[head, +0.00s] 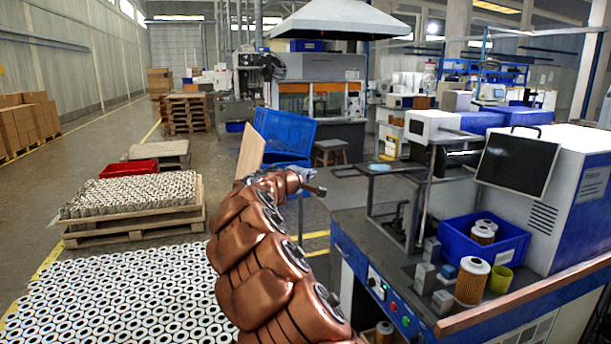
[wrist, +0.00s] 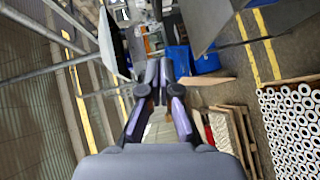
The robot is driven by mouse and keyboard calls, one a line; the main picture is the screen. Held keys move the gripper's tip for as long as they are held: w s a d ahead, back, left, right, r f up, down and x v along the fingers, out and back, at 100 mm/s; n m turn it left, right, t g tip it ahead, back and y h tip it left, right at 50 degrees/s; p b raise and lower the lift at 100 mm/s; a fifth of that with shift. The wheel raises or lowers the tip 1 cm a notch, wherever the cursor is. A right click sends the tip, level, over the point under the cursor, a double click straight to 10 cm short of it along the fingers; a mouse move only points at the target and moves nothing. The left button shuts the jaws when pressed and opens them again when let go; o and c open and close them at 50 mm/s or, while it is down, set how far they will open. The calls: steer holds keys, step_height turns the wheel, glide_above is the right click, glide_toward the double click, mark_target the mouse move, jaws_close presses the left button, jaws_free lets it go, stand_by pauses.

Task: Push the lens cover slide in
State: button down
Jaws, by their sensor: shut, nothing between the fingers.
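A white camera-like box (head: 433,127) with a dark window in its front sits on a frame above the right workbench. A dark piece with a pale strip (head: 462,153) lies just below and right of it. I cannot tell whether that piece is the lens cover slide. My gripper (head: 316,189) is at the end of my copper-coloured arm, left of the bench frame and well apart from the box. In the wrist view my gripper (wrist: 158,72) has its fingers together with nothing between them. I cannot make out the slide in the wrist view.
The workbench (head: 349,225) carries a blue bin (head: 455,238) of filters, a loose filter (head: 471,281), a yellow cup (head: 500,279) and a dark monitor (head: 517,162). A metal frame post (head: 426,197) stands below the box. A blue crate (head: 284,132) is behind my gripper.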

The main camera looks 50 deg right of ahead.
mark_target(331, 172)
steer(key=shift+s+d+f+p, duration=0.25)
steer(key=shift+d+p, duration=0.1)
steer(key=shift+d, duration=0.85)
steer(key=shift+s+d+f+p, duration=0.2)
steer(key=shift+d+f+p, duration=0.1)
steer(key=shift+d, duration=0.9)
steer(key=shift+s+d+f+p, duration=0.25)
steer(key=shift+d+p, duration=0.1)
steer(key=shift+d, duration=0.85)
steer(key=shift+d, duration=0.15)
